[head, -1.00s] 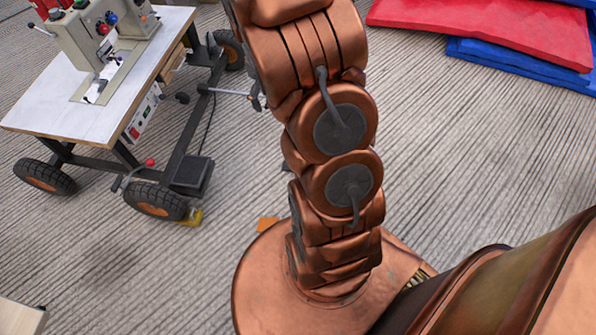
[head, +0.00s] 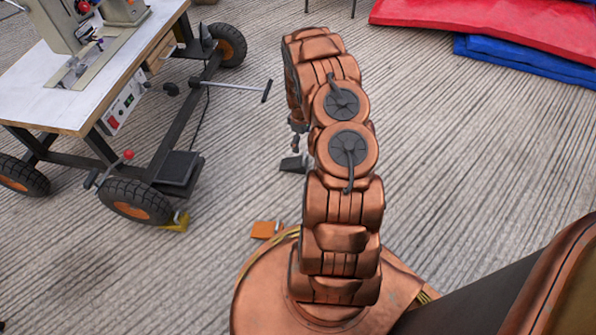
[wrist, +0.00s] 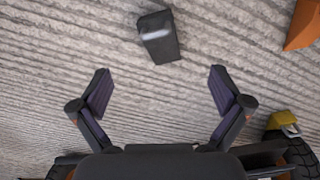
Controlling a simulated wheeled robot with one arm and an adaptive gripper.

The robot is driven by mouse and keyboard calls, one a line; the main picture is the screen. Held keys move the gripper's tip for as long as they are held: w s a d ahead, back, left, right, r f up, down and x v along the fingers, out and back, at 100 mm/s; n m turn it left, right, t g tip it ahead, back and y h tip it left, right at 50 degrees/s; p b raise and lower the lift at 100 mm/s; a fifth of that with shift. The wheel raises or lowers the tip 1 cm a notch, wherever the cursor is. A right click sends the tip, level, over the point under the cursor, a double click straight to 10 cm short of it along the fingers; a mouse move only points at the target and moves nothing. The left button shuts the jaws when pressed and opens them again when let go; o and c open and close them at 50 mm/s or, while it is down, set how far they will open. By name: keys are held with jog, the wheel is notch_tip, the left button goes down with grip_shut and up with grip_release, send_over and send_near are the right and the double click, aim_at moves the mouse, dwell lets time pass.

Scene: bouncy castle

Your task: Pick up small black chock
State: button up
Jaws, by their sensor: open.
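The small black chock (wrist: 158,38) lies on the striped grey floor in the wrist view, near the top middle. A pale highlight shows on its upper side. My gripper (wrist: 161,72) is open and empty, its two fingers spread wide. The chock lies beyond the fingertips, roughly centred between them, and does not touch them. In the head view a dark wedge that looks like the chock (head: 292,164) shows on the floor left of my arm. My gripper is mostly hidden there behind my arm.
An orange chock (head: 266,229) lies near my base; it also shows in the wrist view (wrist: 303,25). A yellow chock (head: 176,222) sits at a wheel of the sewing-machine cart (head: 80,75) on the left. Red (head: 490,25) and blue (head: 520,58) mats lie at upper right.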

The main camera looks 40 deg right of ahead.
aim_at(303, 161)
jog(key=f, duration=0.2)
jog(key=f+b, duration=0.1)
jog(key=f, duration=0.1)
jog(key=d+f, duration=0.1)
jog(key=f, duration=0.2)
jog(key=shift+s+b, duration=0.2)
jog(key=shift+b, duration=0.15)
jog(key=shift+w+a+f+b, duration=0.1)
jog(key=shift+f+b, duration=2.15)
jog(key=shift+f, duration=1.45)
jog(key=c, duration=1.8)
jog(key=shift+r, duration=0.15)
